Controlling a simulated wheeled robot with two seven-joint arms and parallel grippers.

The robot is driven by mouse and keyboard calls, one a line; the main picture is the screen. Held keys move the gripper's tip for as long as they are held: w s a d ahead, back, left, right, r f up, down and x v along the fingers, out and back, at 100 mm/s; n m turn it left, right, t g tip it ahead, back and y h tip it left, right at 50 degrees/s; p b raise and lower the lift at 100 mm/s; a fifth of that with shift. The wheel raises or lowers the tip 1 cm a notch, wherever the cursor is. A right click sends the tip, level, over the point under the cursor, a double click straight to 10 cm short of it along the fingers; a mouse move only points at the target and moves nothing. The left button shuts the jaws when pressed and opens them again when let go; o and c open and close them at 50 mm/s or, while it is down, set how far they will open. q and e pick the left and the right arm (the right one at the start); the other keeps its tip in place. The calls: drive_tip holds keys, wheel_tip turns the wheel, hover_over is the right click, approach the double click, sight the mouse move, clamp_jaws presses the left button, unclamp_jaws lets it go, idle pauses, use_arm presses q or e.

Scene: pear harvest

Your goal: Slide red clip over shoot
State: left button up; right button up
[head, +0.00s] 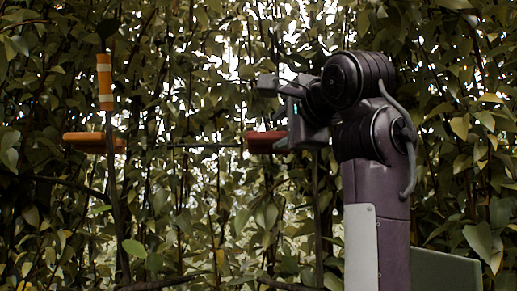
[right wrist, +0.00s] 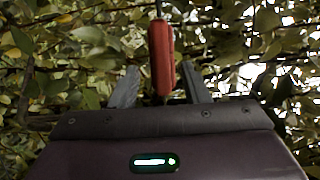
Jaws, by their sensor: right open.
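The red clip (head: 264,142) is at mid-height in front of the foliage, to the left of my right arm in the head view. In the right wrist view the red clip (right wrist: 161,56) stands lengthwise, its near end between the two fingers. My right gripper (head: 275,112) is open, its fingers apart on either side of the clip with visible gaps in the wrist view. A thin upright stem (head: 319,200) runs below the gripper; I cannot tell whether it is the shoot. My left gripper is not in view.
An orange piece (head: 95,142) sits at the left, beside an upright stem with an orange-and-white banded sleeve (head: 104,82). A thin dark horizontal line (head: 185,146) runs between the orange and red pieces. Dense leaves and branches fill the background.

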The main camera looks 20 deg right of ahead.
sight(266, 145)
drive_tip(key=shift+w+r+p, duration=0.1)
drive_tip(key=shift+w+p, duration=0.4)
drive_tip(key=shift+w, duration=0.6)
drive_tip(key=w+p, duration=0.2)
drive_tip(key=w, duration=0.1)
drive_tip(key=w+p, duration=0.1)
drive_tip(key=shift+w+a+r+p, duration=0.15)
drive_tip(key=shift+w+a+p, duration=0.1)
drive_tip(key=shift+w+p, duration=0.15)
drive_tip(key=shift+w+a, duration=0.1)
drive_tip(key=shift+w, duration=0.25)
drive_tip(key=shift+w+f, duration=0.3)
drive_tip(key=shift+w, duration=0.05)
drive_tip(key=shift+s, duration=0.15)
drive_tip(key=shift+c, duration=0.8)
clamp_jaws()
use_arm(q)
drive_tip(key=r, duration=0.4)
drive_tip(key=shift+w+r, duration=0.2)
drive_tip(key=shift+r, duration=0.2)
use_arm(e)
drive_tip(key=shift+s, duration=0.15)
